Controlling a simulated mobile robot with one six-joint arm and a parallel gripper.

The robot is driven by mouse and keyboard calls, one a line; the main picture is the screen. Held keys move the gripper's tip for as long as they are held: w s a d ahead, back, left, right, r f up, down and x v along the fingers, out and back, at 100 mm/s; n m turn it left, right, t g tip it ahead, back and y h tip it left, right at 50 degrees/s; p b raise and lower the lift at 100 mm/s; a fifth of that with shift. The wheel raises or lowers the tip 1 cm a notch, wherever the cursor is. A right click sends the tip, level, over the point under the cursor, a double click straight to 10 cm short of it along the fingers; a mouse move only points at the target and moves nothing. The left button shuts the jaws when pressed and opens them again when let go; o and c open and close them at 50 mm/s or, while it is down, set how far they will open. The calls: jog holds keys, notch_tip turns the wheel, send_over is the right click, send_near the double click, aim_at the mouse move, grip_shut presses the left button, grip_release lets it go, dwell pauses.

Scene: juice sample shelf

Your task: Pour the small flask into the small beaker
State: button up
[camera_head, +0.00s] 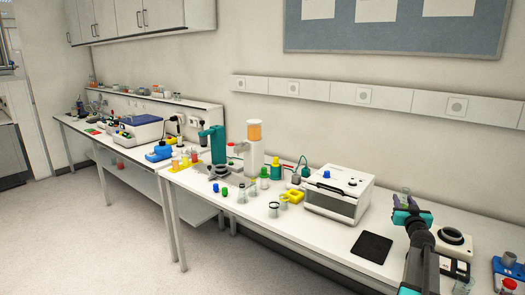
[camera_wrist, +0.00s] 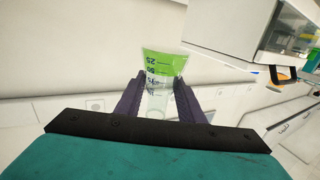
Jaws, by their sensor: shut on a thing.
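My gripper (camera_wrist: 160,105) is shut on a clear glass vessel (camera_wrist: 158,88), which I take to be the small flask. It has dark graduation marks and a bright green band at its wider end, at the top of the wrist view. In the head view my gripper (camera_head: 404,201) is at the right, above the bench. The held flask shows there only as a small, unclear glass shape. Small clear glass vessels stand at the bench's front edge, one by the yellow piece (camera_head: 273,210) and one at the lower right (camera_head: 463,286). I cannot tell which is the small beaker.
A white box-shaped device (camera_head: 338,193) and a black flat pad (camera_head: 372,247) lie left of my arm. A round-topped device (camera_head: 452,240) stands right of it. Bottles and a teal stand (camera_head: 217,145) fill the bench's middle.

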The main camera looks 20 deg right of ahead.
jog(key=w+a+f+n+t+y+b, duration=0.1)
jog(key=w+a+f+n+y, duration=0.2)
jog(key=a, duration=0.8)
jog(key=w+a+f+n+y, duration=0.15)
jog(key=a+y, duration=0.35)
jog(key=a, duration=0.5)
jog(key=w+a+f+n+t+y+b, duration=0.1)
jog(key=w+a+n+y, duration=0.25)
jog(key=a, duration=0.75)
jog(key=s+a+f+n+g+y, duration=0.2)
jog(key=s+a+n+y, duration=0.1)
jog(key=a, duration=0.7)
jog(key=s+a+f+n+g+y, duration=0.2)
jog(key=a+y, duration=0.3)
jog(key=a, duration=0.5)
jog(key=s+a+f+n+g+y+b, duration=0.1)
jog(key=s+a+f+n+g+y, duration=0.1)
jog(key=a, duration=0.9)
jog(key=s+n+g+y, duration=0.1)
jog(key=s+n+y, duration=0.1)
jog(key=s, duration=0.1)
jog(key=shift+f, duration=0.4)
jog(key=shift+d, duration=0.15)
